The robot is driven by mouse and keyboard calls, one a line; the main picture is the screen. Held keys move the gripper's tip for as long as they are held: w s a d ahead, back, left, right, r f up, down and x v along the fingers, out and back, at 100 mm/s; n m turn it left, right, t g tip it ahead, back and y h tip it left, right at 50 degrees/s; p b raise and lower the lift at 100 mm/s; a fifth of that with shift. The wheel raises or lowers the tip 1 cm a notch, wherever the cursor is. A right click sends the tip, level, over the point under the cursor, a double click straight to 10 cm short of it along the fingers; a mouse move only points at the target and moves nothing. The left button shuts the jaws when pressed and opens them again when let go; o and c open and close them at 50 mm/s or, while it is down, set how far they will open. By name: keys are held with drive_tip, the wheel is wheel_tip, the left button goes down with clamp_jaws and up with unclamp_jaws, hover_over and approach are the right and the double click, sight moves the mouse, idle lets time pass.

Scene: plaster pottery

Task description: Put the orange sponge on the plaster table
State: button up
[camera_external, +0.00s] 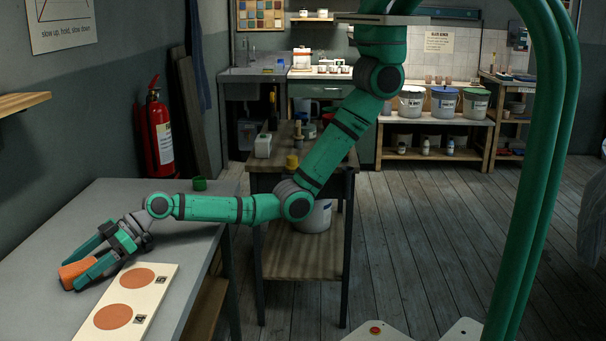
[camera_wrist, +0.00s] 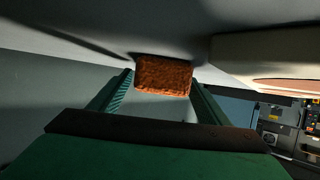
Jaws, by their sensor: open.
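The orange sponge (camera_external: 75,272) lies on the light grey table (camera_external: 150,215) at the left of the external view. My gripper (camera_external: 82,268) is low over the tabletop, with its fingers open on either side of the sponge. In the wrist view the sponge (camera_wrist: 163,76) sits between the tips of my open gripper (camera_wrist: 160,88), near the far ends of the fingers. I cannot tell whether either finger touches it. The fingers hide part of the sponge in the external view.
A cream board (camera_external: 127,306) with orange discs and number labels lies close to the right of my gripper. A red fire extinguisher (camera_external: 158,135) is by the wall. A wooden side table (camera_external: 300,165) stands to the right.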

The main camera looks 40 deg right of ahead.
sight(78, 266)
drive_tip(key=shift+c, duration=0.6)
drive_tip(key=c, duration=1.1)
drive_tip(key=shift+r, duration=0.5)
wheel_tip(78, 266, up, 2)
drive_tip(key=shift+r, duration=0.2)
drive_tip(key=d+r, duration=0.1)
drive_tip(key=r, duration=0.1)
drive_tip(key=s+d+r, duration=0.1)
drive_tip(key=d+r, duration=0.3)
drive_tip(key=shift+s, duration=0.3)
drive_tip(key=s+d+r, duration=0.2)
drive_tip(key=d+r, duration=0.1)
drive_tip(key=d, duration=0.5)
drive_tip(key=shift+s+d+r, duration=0.15)
drive_tip(key=shift+s+r, duration=0.15)
drive_tip(key=shift+s, duration=0.1)
